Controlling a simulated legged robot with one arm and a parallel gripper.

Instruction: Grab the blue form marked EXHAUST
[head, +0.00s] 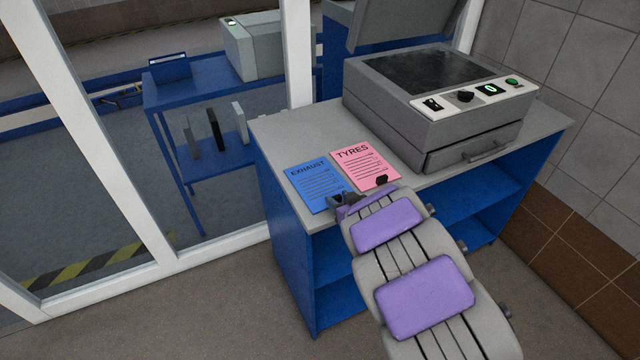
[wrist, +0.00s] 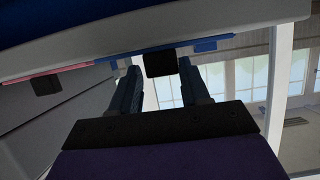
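The blue form marked EXHAUST (head: 311,180) lies flat on the grey counter at its front left edge. The wrist view shows it edge-on as a thin blue strip (wrist: 112,53), with a black tab (wrist: 161,63) at its edge. My gripper (head: 345,201) is at the counter's front edge, by the form's lower right corner. In the wrist view my gripper (wrist: 159,68) is open, its two fingers on either side of the black tab, with a gap on each side. My arm hides part of the counter edge.
The pink form marked TYRES (head: 362,162) lies right beside the blue one, with its own black tab (head: 382,180). A grey machine (head: 425,115) with an open lid stands behind on the counter (head: 285,130). A white-framed glass partition (head: 95,140) is at left.

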